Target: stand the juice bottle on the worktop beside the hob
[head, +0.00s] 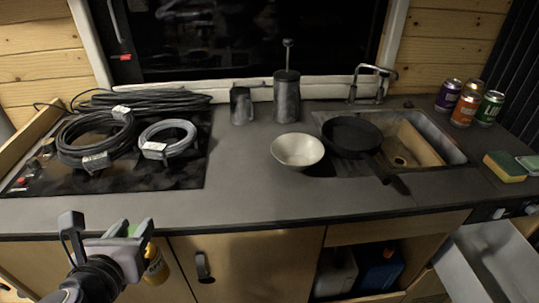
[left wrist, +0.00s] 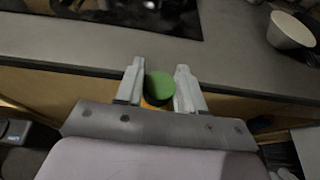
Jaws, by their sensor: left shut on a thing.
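My left gripper (head: 142,238) is in front of the worktop's front edge, at the lower left of the head view. It is shut on the juice bottle (head: 155,268), whose yellow-orange side shows partly behind the gripper. In the left wrist view, the bottle's green cap (left wrist: 160,86) sits between the two fingers of the gripper (left wrist: 159,80). The bottle's lower part is hidden there. The black hob (head: 180,178) is at the left of the grey worktop (head: 240,198), with coiled cables on it. My right gripper is not in view.
Worktop right of the hob is clear up to a white bowl (head: 298,150). A metal mug (head: 241,105) and a canister (head: 287,100) stand behind. A black pan (head: 352,136) rests over the sink (head: 440,148). Cans (head: 466,107) and a sponge (head: 505,167) are at the right.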

